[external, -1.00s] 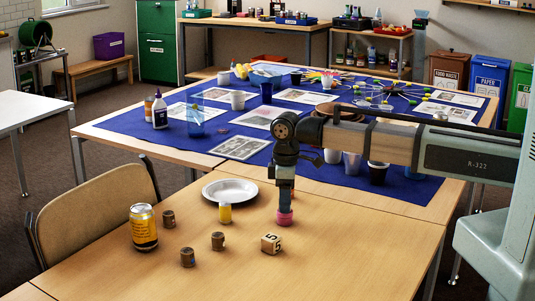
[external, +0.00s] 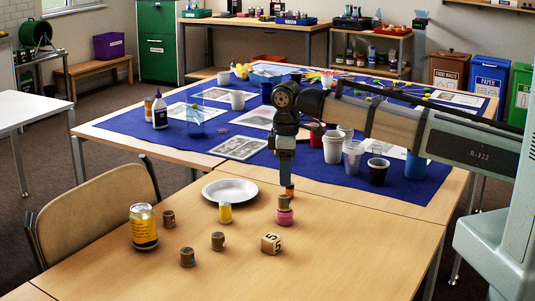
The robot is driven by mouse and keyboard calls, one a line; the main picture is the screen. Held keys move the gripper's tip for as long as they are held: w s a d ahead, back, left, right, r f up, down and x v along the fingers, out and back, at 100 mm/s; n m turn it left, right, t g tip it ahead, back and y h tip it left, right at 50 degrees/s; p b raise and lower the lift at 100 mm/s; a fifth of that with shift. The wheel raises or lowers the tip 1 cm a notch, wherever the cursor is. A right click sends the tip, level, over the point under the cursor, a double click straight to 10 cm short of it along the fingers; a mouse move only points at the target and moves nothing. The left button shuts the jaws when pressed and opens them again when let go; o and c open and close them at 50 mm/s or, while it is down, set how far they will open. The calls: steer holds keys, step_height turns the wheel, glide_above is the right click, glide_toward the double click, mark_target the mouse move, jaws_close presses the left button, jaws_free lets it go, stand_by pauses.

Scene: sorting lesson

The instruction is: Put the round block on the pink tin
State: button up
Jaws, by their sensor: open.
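The pink tin (external: 284,217) stands on the near wooden table. A brown round block (external: 284,202) sits upright on top of it. My gripper (external: 287,182) points down just above and slightly behind the block, apart from it as far as I can tell. It is open and seems empty; its fingertips are small and hard to make out. Similar brown round blocks stand on the table to the left: one by the can (external: 168,219), one in front (external: 187,257) and one nearer the middle (external: 217,241).
A wooden number cube (external: 270,243) lies just in front of the tin. A yellow jar (external: 225,213), a white plate (external: 230,190) and a yellow can (external: 143,227) stand to the left. An orange object (external: 290,191) shows behind the block. The table's front right is clear.

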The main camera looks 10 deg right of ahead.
mark_target(285, 197)
steer(key=shift+r, duration=2.1)
steer(key=shift+w, duration=0.1)
